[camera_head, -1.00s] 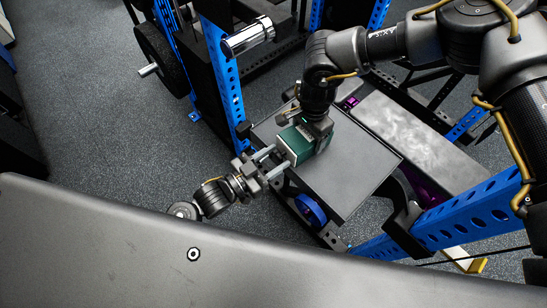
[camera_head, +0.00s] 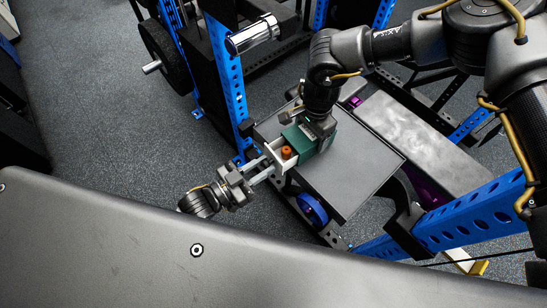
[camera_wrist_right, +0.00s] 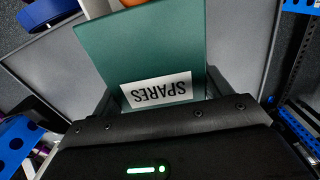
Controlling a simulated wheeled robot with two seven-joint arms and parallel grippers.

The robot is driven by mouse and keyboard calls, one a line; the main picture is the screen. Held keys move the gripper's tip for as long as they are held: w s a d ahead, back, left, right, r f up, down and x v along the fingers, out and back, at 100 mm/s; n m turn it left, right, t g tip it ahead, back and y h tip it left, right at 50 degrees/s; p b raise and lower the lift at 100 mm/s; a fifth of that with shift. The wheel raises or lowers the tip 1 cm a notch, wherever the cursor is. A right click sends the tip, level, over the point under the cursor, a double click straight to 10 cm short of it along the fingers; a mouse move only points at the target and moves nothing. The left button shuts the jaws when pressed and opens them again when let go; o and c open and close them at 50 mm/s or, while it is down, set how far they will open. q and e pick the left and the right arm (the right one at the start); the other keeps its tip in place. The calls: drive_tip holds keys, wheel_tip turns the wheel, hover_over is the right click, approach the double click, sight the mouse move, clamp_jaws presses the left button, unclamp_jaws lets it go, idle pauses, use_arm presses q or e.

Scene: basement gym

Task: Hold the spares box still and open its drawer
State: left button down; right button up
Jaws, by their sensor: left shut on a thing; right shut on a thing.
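The green spares box (camera_head: 321,133) sits on a grey tray-like platform (camera_head: 345,172). Its top carries a white SPARES label, which reads in the right wrist view on the box (camera_wrist_right: 135,55). My right gripper (camera_head: 318,124) comes down from above and is shut on the box, a finger on each side. The box's white drawer (camera_head: 276,157) is pulled part way out toward the left, with an orange item (camera_head: 287,152) showing inside. My left gripper (camera_head: 266,169) is shut at the drawer's front; its grip on the handle is small in view.
Blue rack uprights (camera_head: 226,85) stand left of the platform, and a blue perforated beam (camera_head: 460,215) runs at the lower right. A grey bench pad (camera_head: 425,140) lies right of the platform. The platform's right part is clear.

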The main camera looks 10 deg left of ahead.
use_arm(q)
drive_tip(key=shift+v, duration=0.95)
use_arm(e)
drive_tip(key=shift+d, duration=0.1)
use_arm(q)
drive_tip(key=shift+w, duration=0.1)
drive_tip(key=c, duration=1.2)
unclamp_jaws()
drive_tip(key=shift+o, duration=0.2)
drive_tip(key=shift+a, duration=0.1)
drive_tip(key=v, duration=1.2)
